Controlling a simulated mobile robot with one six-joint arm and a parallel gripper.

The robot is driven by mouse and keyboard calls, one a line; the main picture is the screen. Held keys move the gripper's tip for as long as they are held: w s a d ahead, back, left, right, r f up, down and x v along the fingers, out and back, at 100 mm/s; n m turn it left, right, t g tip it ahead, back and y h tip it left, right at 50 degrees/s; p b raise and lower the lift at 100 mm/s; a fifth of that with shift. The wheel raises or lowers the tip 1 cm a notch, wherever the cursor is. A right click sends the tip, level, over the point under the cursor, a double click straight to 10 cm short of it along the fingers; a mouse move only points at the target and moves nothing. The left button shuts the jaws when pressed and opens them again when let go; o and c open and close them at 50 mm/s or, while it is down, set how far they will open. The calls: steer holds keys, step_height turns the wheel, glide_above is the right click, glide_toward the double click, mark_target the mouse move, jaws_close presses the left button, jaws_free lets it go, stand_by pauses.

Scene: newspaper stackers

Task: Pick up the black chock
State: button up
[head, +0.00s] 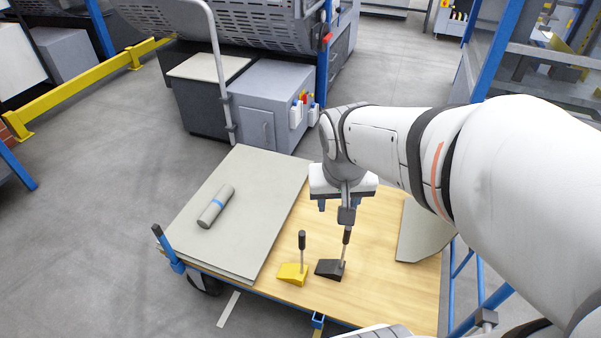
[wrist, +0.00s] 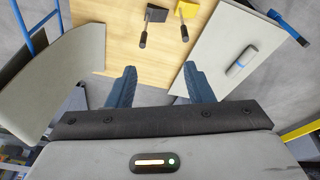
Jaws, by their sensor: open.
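The black chock (head: 330,269) is a dark wedge with an upright rod and black grip, standing on the wooden top of a cart. It also shows near the top of the wrist view (wrist: 156,13), its handle pointing down the picture. A yellow chock (head: 292,273) with a similar handle stands just left of it, and shows right of it in the wrist view (wrist: 186,9). My gripper (head: 339,205) is above the cart, over and behind the black chock's handle in the head view. In the wrist view its two blue fingers (wrist: 157,84) are apart with nothing between them.
A grey board (head: 245,205) lies on the cart's left side with a rolled newspaper (head: 216,206) on it. Another grey board (head: 422,232) lies at the right. Blue posts (head: 165,247) rise at the cart's edge. A grey cabinet (head: 265,105) stands behind. Bare wood surrounds the chocks.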

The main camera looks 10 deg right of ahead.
mark_target(347, 235)
steer(key=w+d+f+m+b, duration=0.2)
steer(key=f+b, duration=0.4)
steer(key=f, duration=0.3)
steer(key=w+d+f+m+h+b, duration=0.1)
steer(key=w+d+f+b, duration=0.3)
steer(key=f, duration=0.6)
steer(key=w+d+f+m+h+b, duration=0.1)
steer(key=w+d+f+m+b, duration=0.2)
steer(key=w+f+b, duration=0.4)
steer(key=shift+w+d+f+m+b, duration=0.15)
steer(key=shift+f+b, duration=0.4)
steer(key=shift+f, duration=0.35)
steer(key=shift+s+d+f+m+b, duration=0.15)
steer(key=shift+f+b, duration=0.4)
steer(key=shift+f, duration=0.3)
steer(key=b+x, duration=0.3)
steer(key=x, duration=0.3)
steer(key=shift+w+d+f, duration=0.1)
steer(key=shift+f, duration=0.3)
steer(key=shift+w+d+f+t, duration=0.15)
steer(key=shift+w+f+t, duration=0.05)
steer(key=shift+f+t, duration=0.15)
steer(key=shift+c, duration=0.2)
jaws_close()
steer(key=shift+r, duration=0.1)
